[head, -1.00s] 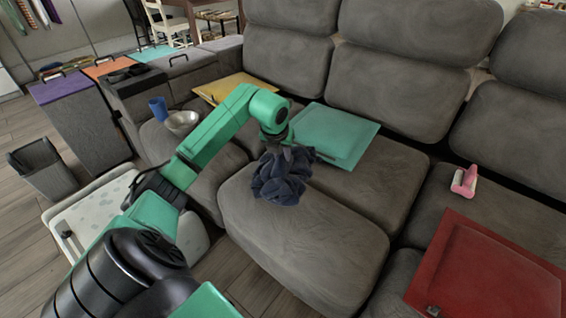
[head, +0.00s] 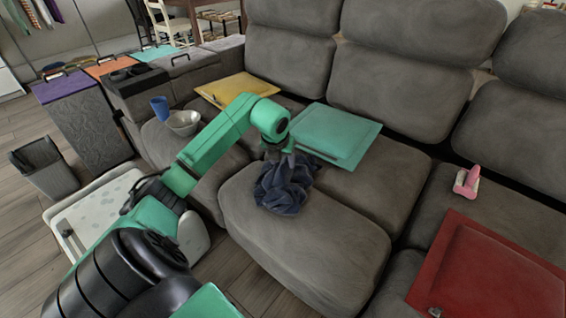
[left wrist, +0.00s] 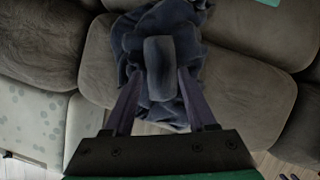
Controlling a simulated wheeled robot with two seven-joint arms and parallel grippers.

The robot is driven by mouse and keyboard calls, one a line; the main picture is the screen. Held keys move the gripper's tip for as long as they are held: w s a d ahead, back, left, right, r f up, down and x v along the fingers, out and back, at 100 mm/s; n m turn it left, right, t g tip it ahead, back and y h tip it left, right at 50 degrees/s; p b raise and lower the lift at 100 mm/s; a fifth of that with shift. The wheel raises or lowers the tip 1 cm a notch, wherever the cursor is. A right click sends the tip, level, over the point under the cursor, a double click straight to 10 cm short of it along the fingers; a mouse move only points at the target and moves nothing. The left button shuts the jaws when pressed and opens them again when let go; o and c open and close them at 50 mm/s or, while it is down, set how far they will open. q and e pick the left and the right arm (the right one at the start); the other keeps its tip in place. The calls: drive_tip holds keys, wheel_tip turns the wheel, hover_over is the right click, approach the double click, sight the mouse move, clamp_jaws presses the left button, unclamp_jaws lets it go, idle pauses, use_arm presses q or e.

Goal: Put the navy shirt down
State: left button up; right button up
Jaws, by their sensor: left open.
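The navy shirt (head: 284,188) is a crumpled dark-blue heap on the front part of the grey sofa seat (head: 310,240). It also shows in the left wrist view (left wrist: 165,60), bunched over the cushions. My left gripper (head: 279,153) is just above the heap's upper end. In the left wrist view its two fingers (left wrist: 159,75) are spread apart, with shirt cloth beyond and between them. I cannot tell whether the fingers still touch the cloth. My right gripper is not in view.
A yellow one (head: 238,88), a white bowl (head: 184,121) and a blue cup (head: 160,108) are to the left. A red panel (head: 490,270) and a pink item (head: 467,182) are to the right. The seat right of the shirt is clear.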

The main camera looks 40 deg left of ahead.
use_arm(q)
drive_tip(key=p+v, duration=0.1)
drive_tip(key=v, duration=0.9)
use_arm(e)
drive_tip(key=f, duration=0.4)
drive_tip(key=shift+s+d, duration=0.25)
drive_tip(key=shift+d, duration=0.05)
use_arm(q)
drive_tip(key=shift+d, duration=0.15)
